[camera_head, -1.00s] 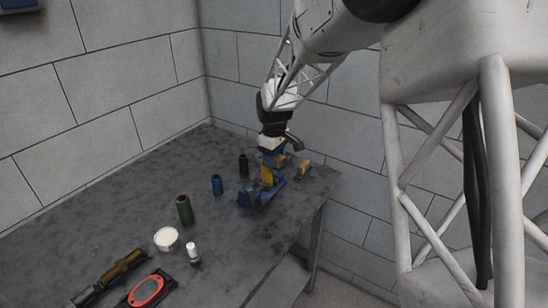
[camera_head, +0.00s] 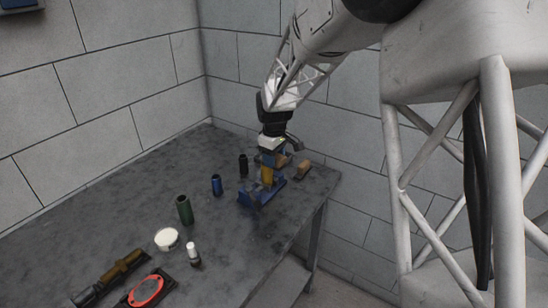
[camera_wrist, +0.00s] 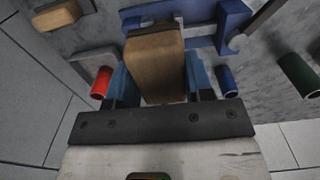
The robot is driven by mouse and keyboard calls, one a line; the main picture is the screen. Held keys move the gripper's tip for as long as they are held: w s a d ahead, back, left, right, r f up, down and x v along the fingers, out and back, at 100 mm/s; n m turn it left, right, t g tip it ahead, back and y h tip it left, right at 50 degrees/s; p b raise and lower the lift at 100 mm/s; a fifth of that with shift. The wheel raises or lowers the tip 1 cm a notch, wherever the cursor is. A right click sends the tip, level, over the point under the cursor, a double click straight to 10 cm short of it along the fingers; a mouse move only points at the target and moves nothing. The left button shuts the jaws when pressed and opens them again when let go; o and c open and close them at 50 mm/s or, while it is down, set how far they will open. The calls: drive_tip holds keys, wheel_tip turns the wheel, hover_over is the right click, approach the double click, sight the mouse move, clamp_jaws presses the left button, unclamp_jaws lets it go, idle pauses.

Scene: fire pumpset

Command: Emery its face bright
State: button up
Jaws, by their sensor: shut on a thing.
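My gripper (camera_head: 268,159) is over the blue vise (camera_head: 255,196) near the bench's right end. In the wrist view its blue fingers (camera_wrist: 157,82) are shut on a wooden-looking tan block (camera_wrist: 156,60). The blue vise also shows beyond the block in the wrist view (camera_wrist: 234,18). The block's far end is close over the vise, with a darker brown edge there; I cannot tell whether they touch. In the head view a yellow-tan piece (camera_head: 267,175) stands upright between fingers and vise. The face to be emeried cannot be made out.
A tan block (camera_head: 303,169) lies right of the vise. A black cylinder (camera_head: 243,165), blue cylinder (camera_head: 216,184), green cylinder (camera_head: 184,209), white-topped tub (camera_head: 167,239), small white-capped bottle (camera_head: 193,254) and red oval item (camera_head: 146,290) stand leftward. A red cylinder (camera_wrist: 102,82) shows beside my fingers.

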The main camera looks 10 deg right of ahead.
drive_tip(key=shift+w+a, duration=0.15)
drive_tip(key=shift+w+a, duration=1.75)
idle(0.8)
drive_tip(key=shift+s+d, duration=1.9)
idle(3.4)
